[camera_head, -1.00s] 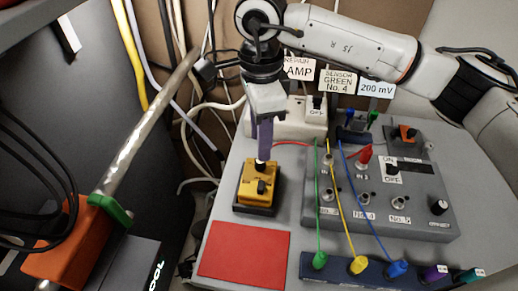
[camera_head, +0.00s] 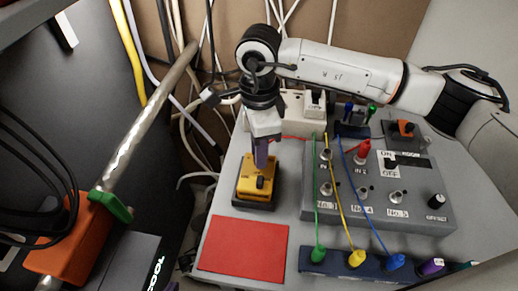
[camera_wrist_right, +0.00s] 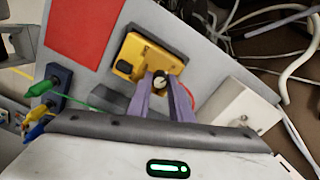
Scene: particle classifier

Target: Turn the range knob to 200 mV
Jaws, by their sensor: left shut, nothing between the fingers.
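A yellow box (camera_head: 257,181) on a dark base stands at the left part of the grey table. My right gripper (camera_head: 261,160), with purple fingers, comes down on its far part from above. In the right wrist view, a small round dark knob with a pale mark (camera_wrist_right: 160,83) on the yellow box (camera_wrist_right: 143,58) lies between the two fingertips. Whether they press on it I cannot tell. A second black knob (camera_head: 260,183) stands nearer the front of the box. No scale marks or 200 mV mark are legible. My left gripper is not in view.
A red mat (camera_head: 243,247) lies in front of the yellow box. A grey panel (camera_head: 425,215) with switches and jacks stands at right. Green, yellow and blue leads run to a dark blue plug strip (camera_head: 325,264). A white switch box (camera_head: 290,112) is behind.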

